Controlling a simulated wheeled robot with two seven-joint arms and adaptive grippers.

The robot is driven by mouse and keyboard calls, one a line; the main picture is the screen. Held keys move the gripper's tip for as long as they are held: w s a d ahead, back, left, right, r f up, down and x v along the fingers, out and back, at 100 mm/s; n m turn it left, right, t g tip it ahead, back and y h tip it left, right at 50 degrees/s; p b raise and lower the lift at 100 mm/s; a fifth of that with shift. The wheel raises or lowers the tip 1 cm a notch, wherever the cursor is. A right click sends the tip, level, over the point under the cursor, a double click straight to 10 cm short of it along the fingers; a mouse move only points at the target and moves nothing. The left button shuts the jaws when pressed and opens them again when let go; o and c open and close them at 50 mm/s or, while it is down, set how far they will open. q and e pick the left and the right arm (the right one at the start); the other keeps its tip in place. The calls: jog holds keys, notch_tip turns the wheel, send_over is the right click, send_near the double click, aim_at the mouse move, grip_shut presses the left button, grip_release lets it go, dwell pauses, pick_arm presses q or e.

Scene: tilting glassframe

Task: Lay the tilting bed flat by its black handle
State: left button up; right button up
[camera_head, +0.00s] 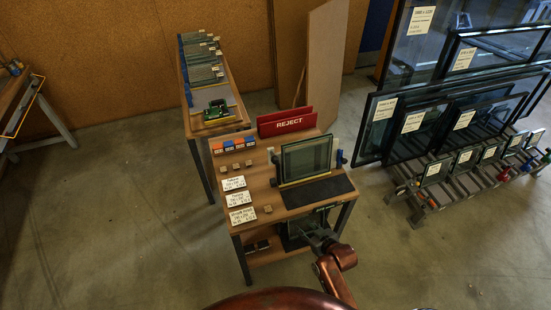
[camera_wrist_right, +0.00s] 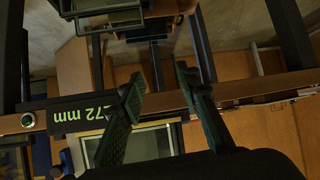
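The tilting bed (camera_head: 306,158) stands raised on the wooden table in the head view, with a glass pane in it and a black mat (camera_head: 318,191) in front. A small dark part, possibly the black handle (camera_head: 339,158), shows at the bed's right side; I cannot tell for sure. My right gripper (camera_head: 318,230) is at the table's front edge, below the mat. In the right wrist view its two fingers (camera_wrist_right: 160,85) are apart with nothing gripped between them. A framed pane (camera_wrist_right: 150,143) shows partly behind the fingers. My left gripper is out of view.
A red REJECT sign (camera_head: 287,122) stands at the table's back. White cards (camera_head: 238,198) and small blocks lie on the left. A rack of framed panes (camera_head: 450,130) stands right. A side table (camera_head: 215,100) holds a green board.

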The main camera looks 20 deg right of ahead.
jog(key=shift+t, duration=0.4)
jog(key=r, duration=0.1)
jog(key=w+r, duration=0.1)
jog(key=r, duration=0.3)
jog(key=shift+w+a+r, duration=0.15)
jog(key=shift+a+r, duration=0.1)
jog(key=shift+a, duration=0.1)
jog(key=n+t+y, duration=0.2)
jog(key=t+y, duration=0.1)
jog(key=t, duration=0.3)
send_near(277, 162)
jog(key=w, duration=0.4)
jog(key=x, duration=0.6)
jog(key=shift+w+a+f+p, duration=0.25)
jog(key=shift+a+p, duration=0.15)
jog(key=shift+a, duration=0.1)
jog(key=shift+w+a, duration=0.15)
jog(key=shift+w, duration=0.35)
jog(key=shift+c, duration=0.6)
grip_shut()
